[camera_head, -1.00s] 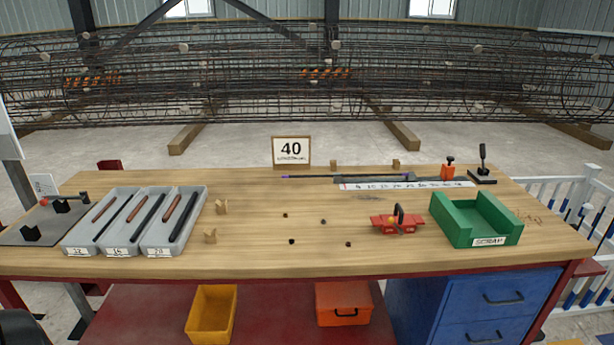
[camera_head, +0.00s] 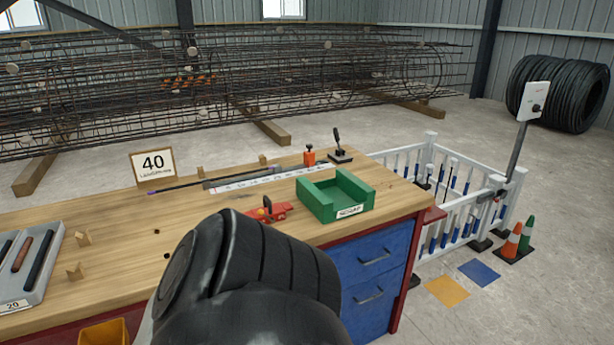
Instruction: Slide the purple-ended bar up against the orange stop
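The purple-ended bar (camera_head: 180,187) is a thin dark rod at the back of the bench, its purple tip at the left. Its right part lies along a grey channel (camera_head: 235,178) behind a white numbered scale (camera_head: 268,177). The orange stop (camera_head: 309,156) stands at the right end of the scale. I cannot make out clearly where the bar's right end lies, so its gap to the stop is unclear. A dark arm link of mine covers the lower middle of the view. Neither gripper is in view.
A green scrap tray (camera_head: 338,197) and a red tool (camera_head: 268,211) sit nearer the front. A black lever (camera_head: 338,145) stands right of the stop. A white fence (camera_head: 450,190) stands right of the bench (camera_head: 215,215).

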